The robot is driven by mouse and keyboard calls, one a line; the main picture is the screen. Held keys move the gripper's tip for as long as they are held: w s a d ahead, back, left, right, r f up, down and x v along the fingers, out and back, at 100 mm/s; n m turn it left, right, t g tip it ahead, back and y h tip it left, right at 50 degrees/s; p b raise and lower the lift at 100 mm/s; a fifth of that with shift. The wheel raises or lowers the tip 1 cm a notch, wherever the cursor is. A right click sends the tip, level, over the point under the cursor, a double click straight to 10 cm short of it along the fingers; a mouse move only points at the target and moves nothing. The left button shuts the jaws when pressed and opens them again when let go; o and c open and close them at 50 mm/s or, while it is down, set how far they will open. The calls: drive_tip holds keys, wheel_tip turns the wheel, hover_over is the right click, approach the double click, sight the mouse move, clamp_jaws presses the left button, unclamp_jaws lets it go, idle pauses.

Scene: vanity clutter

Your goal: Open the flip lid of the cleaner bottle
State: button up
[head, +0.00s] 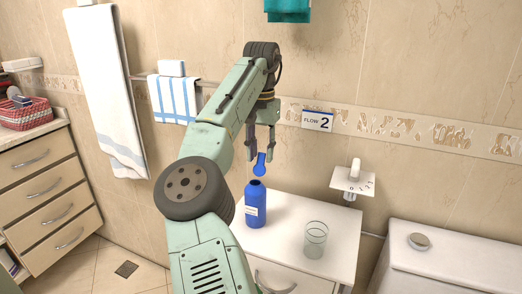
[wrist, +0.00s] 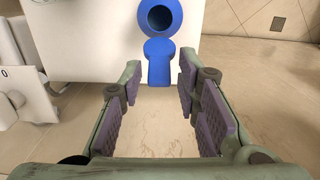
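The blue cleaner bottle (head: 254,212) stands upright on the white cabinet top, with a white label on its front. Its blue flip lid (head: 260,168) shows above the neck, swung away from the mouth. In the wrist view the bottle's dark round mouth (wrist: 160,18) is uncovered, and the lid (wrist: 158,62) points from it toward my gripper. My gripper (head: 261,153) is open above the bottle, fingers pointing down, one on each side of the lid's tab. In the wrist view the gripper (wrist: 158,84) shows a wide gap with nothing held. Contact with the lid cannot be told.
A clear glass (head: 315,240) stands to the right of the bottle on the white cabinet (head: 285,205). A wall shelf with a dispenser (head: 353,180) is farther right, beside a white toilet tank (head: 450,262). Towels hang on the wall at left.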

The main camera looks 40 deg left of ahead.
sight(261, 154)
drive_tip(key=shift+o, duration=0.5)
drive_tip(key=shift+r, duration=0.1)
drive_tip(key=shift+w+r, duration=0.1)
drive_tip(key=shift+r, duration=3.65)
